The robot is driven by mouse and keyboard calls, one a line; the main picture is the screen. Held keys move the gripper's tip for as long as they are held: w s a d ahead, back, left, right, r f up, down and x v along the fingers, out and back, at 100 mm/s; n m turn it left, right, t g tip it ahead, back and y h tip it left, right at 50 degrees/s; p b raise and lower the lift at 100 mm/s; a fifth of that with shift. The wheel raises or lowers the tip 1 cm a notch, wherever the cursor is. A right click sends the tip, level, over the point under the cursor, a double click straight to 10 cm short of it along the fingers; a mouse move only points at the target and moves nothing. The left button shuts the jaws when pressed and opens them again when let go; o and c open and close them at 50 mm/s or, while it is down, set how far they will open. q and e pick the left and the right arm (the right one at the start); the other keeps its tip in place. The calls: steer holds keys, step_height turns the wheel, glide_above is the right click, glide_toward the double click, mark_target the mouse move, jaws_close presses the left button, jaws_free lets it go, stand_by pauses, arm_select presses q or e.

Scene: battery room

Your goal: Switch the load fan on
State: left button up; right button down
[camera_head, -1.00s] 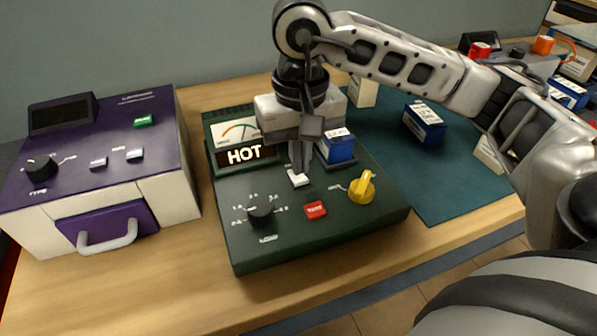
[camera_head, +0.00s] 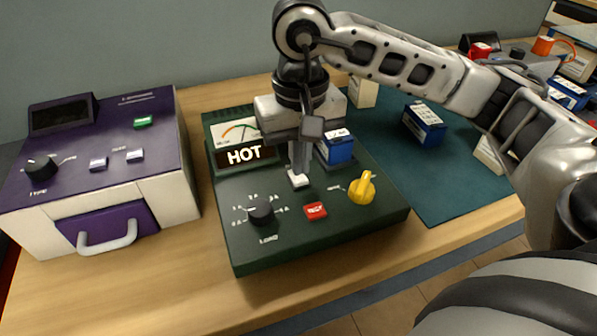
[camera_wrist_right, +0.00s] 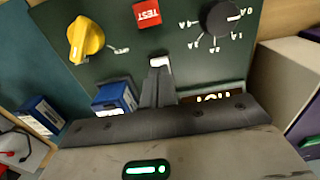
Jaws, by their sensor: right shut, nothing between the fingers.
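The dark green load tester (camera_head: 322,236) stands on the bench with a lit HOT sign (camera_head: 251,154), a black load knob (camera_head: 261,211), a red TEST button (camera_head: 316,211) and a yellow knob (camera_head: 362,189). A small white rocker switch (camera_head: 298,179) sits above the red button; it also shows in the right wrist view (camera_wrist_right: 160,62). No readable label for a fan shows. My right gripper (camera_head: 298,170) is shut and empty, pointing down with its fingertips at the white switch. Whether they touch it is hard to tell. My left gripper is out of view.
A blue-topped battery (camera_head: 338,148) sits on the tester, close to my right gripper. A purple and white unit (camera_head: 107,160) stands on the left. Another battery (camera_head: 424,124) is on the teal mat (camera_head: 437,195). Bare bench lies in front.

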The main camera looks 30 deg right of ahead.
mark_target(300, 179)
stand_by(0.3)
steer(key=shift+f+b, duration=0.95)
steer(key=shift+b, duration=0.1)
stand_by(0.5)
steer(key=shift+r, duration=0.15)
steer(key=shift+r+p, duration=2.05)
steer(key=shift+r, duration=1.35)
